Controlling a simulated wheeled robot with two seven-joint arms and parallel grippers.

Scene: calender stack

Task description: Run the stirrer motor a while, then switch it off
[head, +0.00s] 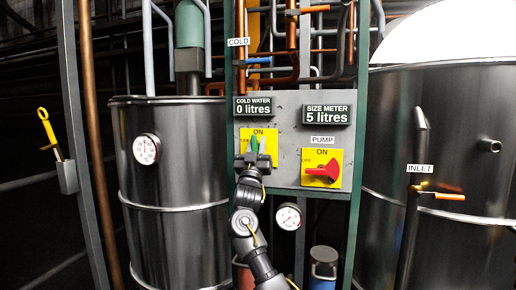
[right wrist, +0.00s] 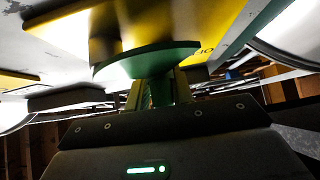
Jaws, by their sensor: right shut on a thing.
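The green switch knob (head: 262,146) sits on the left yellow plate (head: 272,136) of the grey panel, below the cold water display. Its visible part stands about upright, towards the ON mark, though my gripper hides much of it. My right gripper (head: 254,158) is shut on this knob. In the right wrist view the knob's green disc (right wrist: 150,60) is close, with its grip between my fingers (right wrist: 158,92). The green stirrer motor (head: 189,25) stands above the left steel tank (head: 170,190). Whether it turns cannot be told. My left gripper is not in view.
A red pump knob (head: 323,171) on another yellow plate is close to the right. The right tank (head: 460,130) has an inlet valve with an orange handle (head: 449,196). Pipes and green posts frame the panel. A gauge (head: 288,217) is below it.

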